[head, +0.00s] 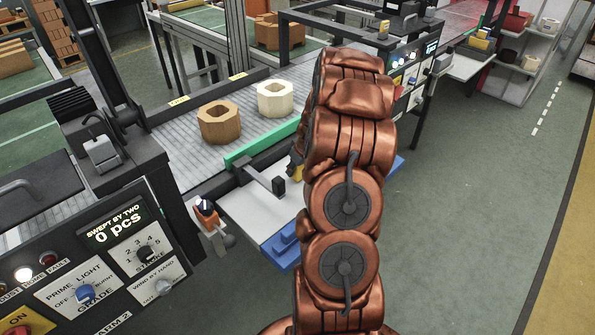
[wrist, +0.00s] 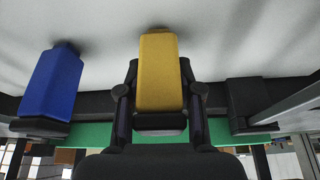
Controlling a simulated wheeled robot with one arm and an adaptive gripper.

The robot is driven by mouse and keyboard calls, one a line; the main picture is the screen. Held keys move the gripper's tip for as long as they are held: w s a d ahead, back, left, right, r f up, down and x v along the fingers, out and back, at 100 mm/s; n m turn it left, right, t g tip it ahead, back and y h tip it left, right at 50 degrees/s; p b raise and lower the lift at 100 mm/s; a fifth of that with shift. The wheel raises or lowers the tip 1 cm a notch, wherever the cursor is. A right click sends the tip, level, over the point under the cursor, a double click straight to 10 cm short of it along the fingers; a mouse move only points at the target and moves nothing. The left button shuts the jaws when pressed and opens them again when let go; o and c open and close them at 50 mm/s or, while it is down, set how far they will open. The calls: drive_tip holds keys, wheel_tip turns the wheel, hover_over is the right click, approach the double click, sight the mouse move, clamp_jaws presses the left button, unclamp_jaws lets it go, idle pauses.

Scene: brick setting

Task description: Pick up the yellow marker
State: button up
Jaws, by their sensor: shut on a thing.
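The yellow marker (wrist: 159,65) is a blocky yellow piece in the middle of the wrist view. My gripper (wrist: 160,95) has a dark finger on each side of it and is shut on it. The marker's far end is against the pale surface in the picture, but I cannot tell whether it touches it. In the head view my copper arm covers most of the gripper, and only a small yellowish patch shows at the arm's left edge.
A blue block (wrist: 52,85) stands left of the marker in the wrist view. In the head view a white shelf (head: 262,214) lies beside the conveyor. A brown hexagonal ring (head: 219,128) and a cream one (head: 275,101) sit on the conveyor, behind a green rail (head: 262,144).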

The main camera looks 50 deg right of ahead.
clamp_jaws()
drive_tip(key=shift+r, duration=0.1)
wheel_tip(320, 180, up, 10)
drive_tip(key=b, duration=0.3)
drive_tip(key=shift+o, duration=2.2)
unclamp_jaws()
drive_tip(key=c, duration=0.4)
